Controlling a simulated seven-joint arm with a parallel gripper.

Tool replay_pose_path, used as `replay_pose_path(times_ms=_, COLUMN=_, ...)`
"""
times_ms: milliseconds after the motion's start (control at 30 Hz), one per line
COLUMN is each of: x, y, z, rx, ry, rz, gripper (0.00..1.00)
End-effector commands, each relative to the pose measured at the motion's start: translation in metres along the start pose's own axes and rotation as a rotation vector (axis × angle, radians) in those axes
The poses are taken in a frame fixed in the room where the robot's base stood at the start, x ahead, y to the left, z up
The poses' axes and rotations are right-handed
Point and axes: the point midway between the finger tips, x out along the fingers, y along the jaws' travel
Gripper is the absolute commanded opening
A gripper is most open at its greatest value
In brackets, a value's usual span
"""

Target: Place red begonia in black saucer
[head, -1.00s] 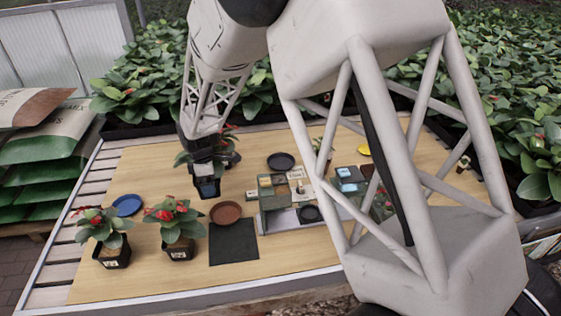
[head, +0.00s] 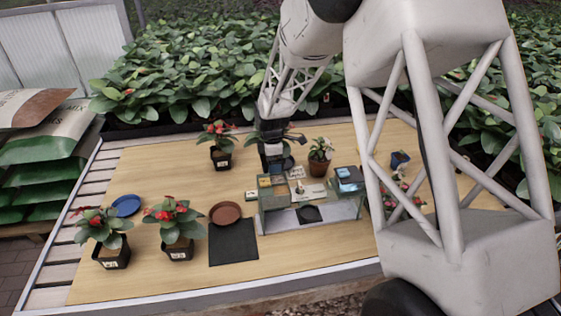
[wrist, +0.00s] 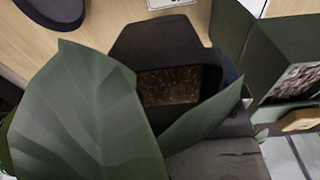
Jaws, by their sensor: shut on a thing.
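My gripper (head: 272,158) is shut on a potted plant (head: 268,136). In the wrist view the plant's dark square pot with brown soil (wrist: 175,85) sits between the fingers, and a broad green leaf (wrist: 88,115) covers the left. No flower on the held plant shows clearly. A dark round edge (wrist: 55,8) at the wrist view's upper left may be this saucer. I cannot tell the pot's height above the table.
Red-flowered plants in black pots stand at the back (head: 221,158), front left (head: 112,255) and beside it (head: 178,248). A blue saucer (head: 126,205), terracotta saucer (head: 225,213) and black mat (head: 233,243) lie left. An organizer (head: 285,222) and brown-potted plant (head: 318,167) stand close to my gripper.

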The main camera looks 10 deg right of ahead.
Motion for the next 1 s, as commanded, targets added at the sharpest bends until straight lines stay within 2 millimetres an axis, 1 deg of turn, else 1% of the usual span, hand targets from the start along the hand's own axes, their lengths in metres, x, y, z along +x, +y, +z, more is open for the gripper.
replay_pose_path(times_ms=33, x=0.000, y=0.001, z=0.013, rx=0.007, ry=0.000, rz=0.000, gripper=0.57)
replay_pose_path(times_ms=100, x=0.000, y=0.002, z=0.026, rx=0.010, ry=0.000, rz=0.000, gripper=0.57)
replay_pose_path(times_ms=333, x=-0.001, y=0.003, z=0.061, rx=0.017, ry=0.000, rz=0.001, gripper=0.57)
replay_pose_path(times_ms=400, x=0.015, y=0.002, z=0.059, rx=0.014, ry=0.000, rz=-0.003, gripper=0.57)
replay_pose_path(times_ms=500, x=0.030, y=0.002, z=0.059, rx=0.014, ry=0.000, rz=-0.002, gripper=0.57)
replay_pose_path(times_ms=600, x=0.042, y=0.002, z=0.059, rx=0.015, ry=0.000, rz=-0.001, gripper=0.57)
replay_pose_path(times_ms=733, x=0.048, y=0.003, z=0.059, rx=0.015, ry=0.000, rz=0.001, gripper=0.57)
replay_pose_path(times_ms=1000, x=0.050, y=0.003, z=0.059, rx=0.015, ry=0.000, rz=0.001, gripper=0.57)
